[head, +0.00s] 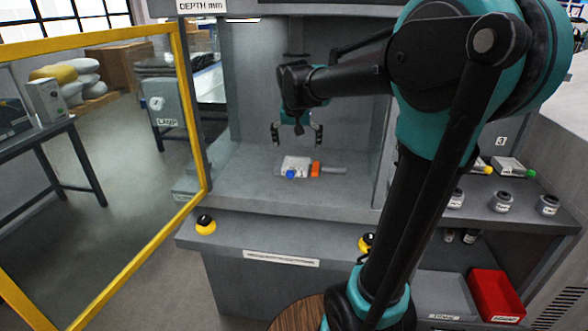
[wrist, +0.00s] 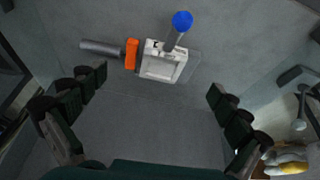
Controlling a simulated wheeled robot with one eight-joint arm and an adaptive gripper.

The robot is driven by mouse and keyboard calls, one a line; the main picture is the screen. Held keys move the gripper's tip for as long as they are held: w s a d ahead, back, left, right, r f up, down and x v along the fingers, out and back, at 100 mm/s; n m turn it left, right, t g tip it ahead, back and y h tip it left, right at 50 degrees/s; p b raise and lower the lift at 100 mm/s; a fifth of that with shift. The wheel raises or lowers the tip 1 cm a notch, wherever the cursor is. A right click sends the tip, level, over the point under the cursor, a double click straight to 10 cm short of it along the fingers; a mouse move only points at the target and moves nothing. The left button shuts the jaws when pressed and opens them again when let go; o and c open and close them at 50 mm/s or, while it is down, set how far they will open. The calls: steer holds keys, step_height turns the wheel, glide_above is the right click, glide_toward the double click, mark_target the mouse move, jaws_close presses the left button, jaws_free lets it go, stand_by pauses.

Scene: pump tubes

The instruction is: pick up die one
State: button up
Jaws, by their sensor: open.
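My gripper (head: 297,134) hangs open and empty inside the grey booth, above its floor. Below it lies a white block (head: 295,166) with a blue knob (head: 290,174), an orange collar (head: 316,168) and a grey rod (head: 334,170). In the wrist view my gripper (wrist: 158,84) has its fingers spread wide, with the white block (wrist: 161,66) showing beyond them, not touching. Several dark, labelled round pieces, perhaps the dies, stand on the right shelf: one on the left (head: 455,199), one in the middle (head: 502,202), one on the right (head: 547,205). Their labels are too small to read.
A yellow-framed door (head: 120,285) stands open on the left. Two yellow-based buttons, left (head: 205,225) and right (head: 366,243), sit on the front ledge. A red bin (head: 497,296) and a grey tray (head: 442,285) are at lower right. A green-knobbed block (head: 512,167) lies behind the round pieces.

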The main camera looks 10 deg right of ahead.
step_height(320, 180, up, 3)
steer(key=w+a, duration=0.1)
steer(key=w, duration=0.2)
glide_toward(296, 166)
steer(key=shift+m, duration=0.3)
steer(key=x, duration=0.7)
steer(key=shift+w+f, duration=0.2)
steer(key=shift+f, duration=0.05)
steer(key=shift+c, duration=0.2)
steer(key=c, duration=1.8)
steer(key=shift+o, duration=0.2)
steer(key=shift+a+r, duration=0.1)
